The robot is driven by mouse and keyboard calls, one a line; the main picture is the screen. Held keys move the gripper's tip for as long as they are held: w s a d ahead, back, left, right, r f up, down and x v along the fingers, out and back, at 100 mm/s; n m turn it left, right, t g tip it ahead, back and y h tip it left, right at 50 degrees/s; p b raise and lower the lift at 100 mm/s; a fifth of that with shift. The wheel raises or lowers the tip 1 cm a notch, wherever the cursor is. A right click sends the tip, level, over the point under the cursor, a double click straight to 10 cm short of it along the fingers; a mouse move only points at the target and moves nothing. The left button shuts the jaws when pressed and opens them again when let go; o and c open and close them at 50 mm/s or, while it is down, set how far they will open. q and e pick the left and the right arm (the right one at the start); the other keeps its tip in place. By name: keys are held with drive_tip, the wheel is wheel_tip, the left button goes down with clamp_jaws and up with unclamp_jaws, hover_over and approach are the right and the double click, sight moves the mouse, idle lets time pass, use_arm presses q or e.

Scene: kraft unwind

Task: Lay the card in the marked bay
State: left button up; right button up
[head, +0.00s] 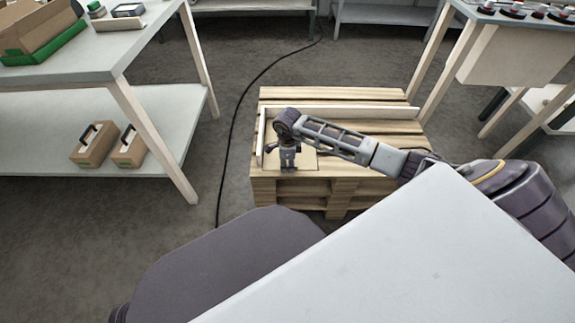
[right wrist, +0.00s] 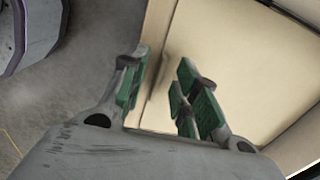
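A flat tan card (head: 308,160) lies at the front left of the wooden pallet, inside the corner made by two pale rails. My right gripper (head: 289,167) points down over its left part. In the right wrist view, the card's tan surface (right wrist: 245,65) fills much of the picture beneath the fingers. The green-padded fingers (right wrist: 163,95) stand apart with nothing visibly clamped between them. Whether the fingertips touch the card I cannot tell. I cannot make out the bay's markings. My left gripper is not in view.
The back rail (head: 345,110) and left rail (head: 261,137) stand above the pallet slats (head: 300,94). A table with a lower shelf (head: 60,115) stands left, holding cardboard boxes. Another table (head: 520,20) stands right. A black cable (head: 238,110) crosses the floor left of the pallet.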

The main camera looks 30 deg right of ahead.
wheel_tip(320, 180, up, 11)
drive_tip(key=shift+s, duration=0.15)
idle(0.4)
drive_tip(key=shift+a, duration=0.2)
idle(0.4)
